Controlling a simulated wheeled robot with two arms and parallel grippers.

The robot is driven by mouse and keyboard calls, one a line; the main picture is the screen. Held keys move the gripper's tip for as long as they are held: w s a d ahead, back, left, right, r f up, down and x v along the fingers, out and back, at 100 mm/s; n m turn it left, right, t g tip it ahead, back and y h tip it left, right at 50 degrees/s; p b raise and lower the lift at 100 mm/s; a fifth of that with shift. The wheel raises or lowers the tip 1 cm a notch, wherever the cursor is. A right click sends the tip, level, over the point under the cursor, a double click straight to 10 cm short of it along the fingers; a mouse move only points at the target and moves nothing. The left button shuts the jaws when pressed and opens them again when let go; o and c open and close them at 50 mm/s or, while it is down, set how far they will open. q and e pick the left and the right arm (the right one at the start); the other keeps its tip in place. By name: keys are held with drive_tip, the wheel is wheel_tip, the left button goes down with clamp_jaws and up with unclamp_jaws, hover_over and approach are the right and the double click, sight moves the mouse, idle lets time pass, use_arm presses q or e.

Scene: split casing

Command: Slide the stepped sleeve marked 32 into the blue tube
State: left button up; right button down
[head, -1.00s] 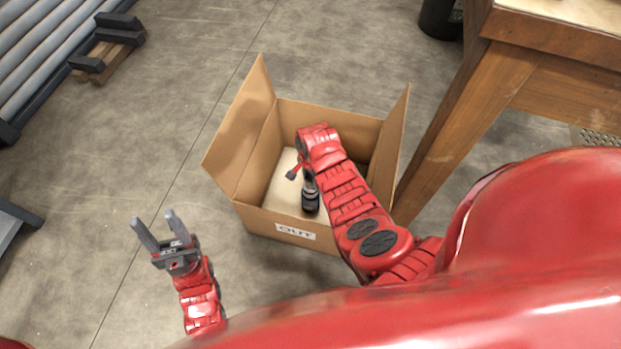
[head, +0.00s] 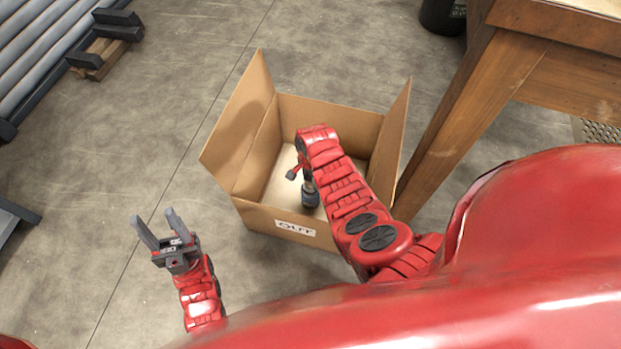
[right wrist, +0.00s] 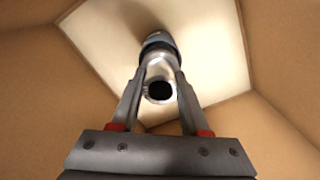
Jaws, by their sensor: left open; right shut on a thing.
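In the right wrist view my right gripper (right wrist: 160,82) is shut on a shiny silver hollow sleeve (right wrist: 160,66), its round opening facing the camera. Beyond the sleeve a dark, bluish-grey ringed part (right wrist: 157,42) shows; I cannot tell whether it is the blue tube or part of the sleeve. No number is readable. In the head view a dark cylindrical part (head: 310,194) shows below my right wrist, inside the cardboard box (head: 255,214). The right fingers are mostly hidden there. My left gripper (head: 160,226) is open and empty, left of the box and outside it.
The open-topped box stands on the concrete floor (head: 150,150), with raised flaps and an OUT label (head: 295,228). A wooden table (head: 470,110) stands close on its right. A dark bin (head: 443,14) is at the back.

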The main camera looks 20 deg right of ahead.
drive_tip(key=shift+w+f, duration=0.1)
drive_tip(key=shift+f, duration=0.05)
drive_tip(key=shift+f+b, duration=1)
drive_tip(key=shift+f, duration=0.5)
drive_tip(key=shift+c, duration=1.7)
unclamp_jaws()
drive_tip(key=shift+f, duration=0.1)
drive_tip(key=shift+f, duration=0.1)
